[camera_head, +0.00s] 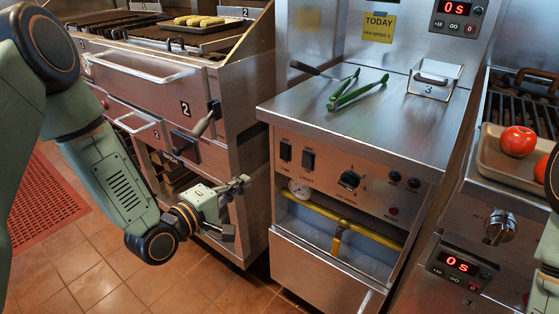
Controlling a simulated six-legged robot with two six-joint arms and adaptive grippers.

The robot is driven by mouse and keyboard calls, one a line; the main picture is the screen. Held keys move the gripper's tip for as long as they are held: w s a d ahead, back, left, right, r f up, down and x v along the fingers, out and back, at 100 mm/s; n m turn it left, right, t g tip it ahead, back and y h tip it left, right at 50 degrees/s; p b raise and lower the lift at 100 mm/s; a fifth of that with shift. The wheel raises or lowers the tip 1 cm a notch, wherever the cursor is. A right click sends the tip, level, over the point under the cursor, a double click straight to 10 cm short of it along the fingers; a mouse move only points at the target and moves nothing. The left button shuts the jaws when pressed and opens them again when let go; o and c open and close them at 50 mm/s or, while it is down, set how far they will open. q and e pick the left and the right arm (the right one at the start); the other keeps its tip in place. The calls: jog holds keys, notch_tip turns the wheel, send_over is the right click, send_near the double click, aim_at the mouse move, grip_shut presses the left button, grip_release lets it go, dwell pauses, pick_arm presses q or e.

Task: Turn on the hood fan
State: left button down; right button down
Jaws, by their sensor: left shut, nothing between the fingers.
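The steel control panel (345,185) is on the front of the middle cabinet. At its left are two dark rocker switches, the fan switch (285,150) and the light switch (308,158), with small labels that are hard to read. A black knob (349,180) with dial marks sits right of them. A yellow sign (379,28) on the back wall reads "TODAY" and "FAN SPEED 3". My left gripper (236,188) is shut and empty, left of the panel and lower than the switches, apart from them. My right gripper is not in view.
A steel grill with a handle (213,118) stands at left, close behind my left arm. Green tongs (357,92) lie on the cabinet top. Below the panel, a gauge (299,189) and yellow pipe (345,226) sit in an open recess. A tray with tomatoes (517,141) is at right.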

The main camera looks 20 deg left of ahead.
pick_arm(q)
jog(key=shift+s+a, duration=0.2)
jog(key=b, duration=0.5)
send_near(283, 158)
jog(key=x, duration=0.6)
jog(key=shift+w, duration=0.1)
jog(key=shift+w+d, duration=0.15)
jog(key=shift+w, duration=0.15)
jog(key=shift+w+d+f+p, duration=0.15)
jog(key=shift+w+p, duration=0.15)
jog(key=shift+s, duration=0.1)
